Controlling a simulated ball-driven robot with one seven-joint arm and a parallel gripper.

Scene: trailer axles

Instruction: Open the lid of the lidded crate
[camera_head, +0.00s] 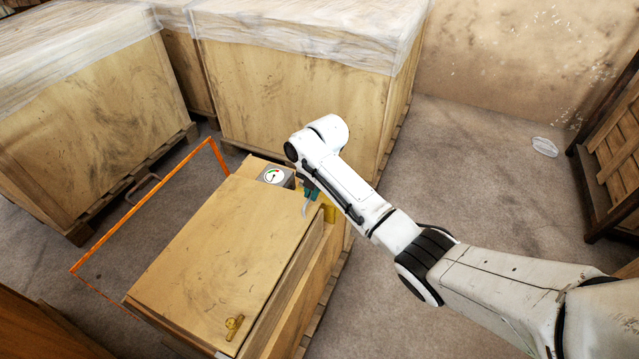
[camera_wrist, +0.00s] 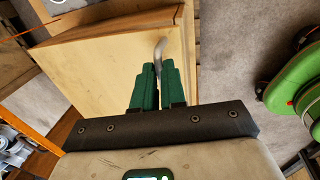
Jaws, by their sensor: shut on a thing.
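The lidded crate is a pale wooden box in the middle of the head view, with its flat lid (camera_head: 225,235) on top. A brass-coloured fitting (camera_head: 234,324) sits near the lid's front corner. A yellow fitting (camera_head: 329,213) shows at the far right corner. My gripper (camera_head: 310,190) is at the lid's far right edge, partly hidden by my arm. In the wrist view its green fingers (camera_wrist: 152,82) are shut on a curved metal handle (camera_wrist: 160,46) against the crate's wood (camera_wrist: 95,55).
A grey box with a round gauge (camera_head: 275,176) is beside the lid's far edge. Large wrapped wooden crates (camera_head: 300,95) stand close behind. Open floor (camera_head: 480,180) lies right of the crate.

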